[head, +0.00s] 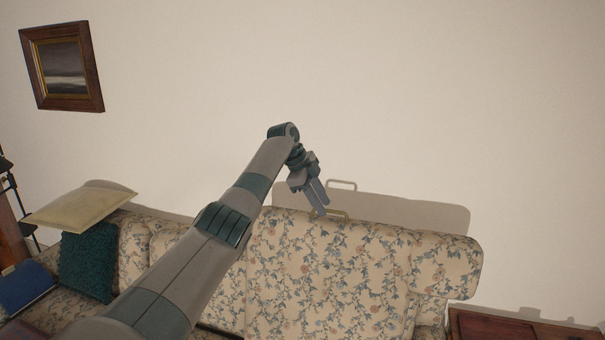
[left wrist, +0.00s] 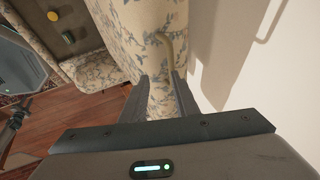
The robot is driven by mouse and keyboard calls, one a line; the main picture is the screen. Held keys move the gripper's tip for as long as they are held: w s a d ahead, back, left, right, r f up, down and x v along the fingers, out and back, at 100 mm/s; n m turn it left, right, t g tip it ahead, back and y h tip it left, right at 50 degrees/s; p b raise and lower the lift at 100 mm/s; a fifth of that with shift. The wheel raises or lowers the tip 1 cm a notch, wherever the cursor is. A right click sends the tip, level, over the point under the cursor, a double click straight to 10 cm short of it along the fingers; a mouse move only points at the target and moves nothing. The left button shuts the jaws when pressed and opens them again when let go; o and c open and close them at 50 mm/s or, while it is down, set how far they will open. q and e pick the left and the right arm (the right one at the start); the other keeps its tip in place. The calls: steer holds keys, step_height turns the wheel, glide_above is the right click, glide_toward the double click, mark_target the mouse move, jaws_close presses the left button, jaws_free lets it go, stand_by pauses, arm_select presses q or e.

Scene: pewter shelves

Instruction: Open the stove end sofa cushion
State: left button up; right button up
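The floral sofa cushion (head: 330,275) stands raised like a tilted panel, with a thin beige handle (head: 338,214) on its top edge. Its floral surface fills the upper middle of the left wrist view (left wrist: 138,28), with the handle (left wrist: 170,45) just ahead of my fingers. My left gripper (head: 319,206) reaches down to this handle from above. Its fingers (left wrist: 161,80) are apart, with floral cloth visible between them. The handle's near end is close to the right-hand fingertip; I cannot tell whether they touch. My right gripper is not in view.
The plain wall (head: 430,90) is close behind the cushion. A beige pillow (head: 82,206) and a dark teal pillow (head: 88,262) lie at the left. A dark wooden piece of furniture (head: 510,325) stands at the lower right. Wooden floor (left wrist: 85,125) shows below.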

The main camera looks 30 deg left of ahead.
arm_select(q)
steer(key=b+v, duration=0.3)
steer(key=v, duration=1.1)
